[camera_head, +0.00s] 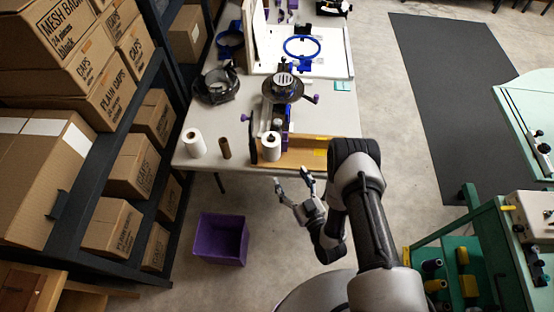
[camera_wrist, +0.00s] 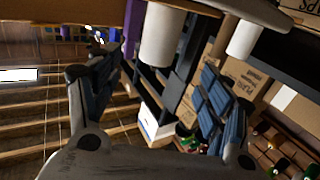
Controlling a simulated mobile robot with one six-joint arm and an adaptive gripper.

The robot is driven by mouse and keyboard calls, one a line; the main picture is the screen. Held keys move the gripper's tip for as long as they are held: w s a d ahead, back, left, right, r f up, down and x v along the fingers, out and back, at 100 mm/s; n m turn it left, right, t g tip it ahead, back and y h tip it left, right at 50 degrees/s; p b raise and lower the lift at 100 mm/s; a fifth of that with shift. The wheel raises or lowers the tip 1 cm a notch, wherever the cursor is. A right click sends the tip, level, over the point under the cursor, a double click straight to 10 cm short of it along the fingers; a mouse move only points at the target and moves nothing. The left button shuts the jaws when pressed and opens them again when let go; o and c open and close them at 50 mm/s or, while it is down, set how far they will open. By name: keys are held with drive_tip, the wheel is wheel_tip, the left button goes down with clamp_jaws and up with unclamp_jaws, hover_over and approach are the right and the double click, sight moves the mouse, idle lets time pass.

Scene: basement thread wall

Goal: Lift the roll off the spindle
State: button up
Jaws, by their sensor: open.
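One white roll (camera_head: 271,146) stands upright at the front edge of the table, beside a dark disc and a wooden board. The spindle is not visible; the roll seems to cover it. Another white roll (camera_head: 193,144) stands at the table's front left corner. My gripper (camera_head: 292,178) is open and empty, in front of the table edge and below the first roll in the picture. In the wrist view, a white roll (camera_wrist: 161,36) shows beyond and between my open fingers (camera_wrist: 155,65), apart from them. The other roll (camera_wrist: 244,38) is to its right.
A brown cylinder (camera_head: 224,148) stands between the rolls. The wooden board (camera_head: 308,152) runs right along the table (camera_head: 345,120) edge. A purple bin (camera_head: 221,238) is on the floor. Shelves of cardboard boxes (camera_head: 115,225) line the left.

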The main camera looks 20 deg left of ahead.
sight(276, 152)
drive_tip(key=b+x, duration=0.2)
drive_tip(key=x, duration=0.9)
drive_tip(key=shift+w+a, duration=0.2)
drive_tip(key=shift+w, duration=0.05)
drive_tip(key=shift+c, duration=0.2)
drive_tip(key=c, duration=1.2)
drive_tip(key=shift+o, duration=0.2)
wheel_tip(276, 152, up, 14)
drive_tip(key=p, duration=1)
wheel_tip(276, 152, up, 4)
drive_tip(key=p, duration=0.2)
drive_tip(key=shift+f+p, duration=0.1)
drive_tip(key=shift+p, duration=0.25)
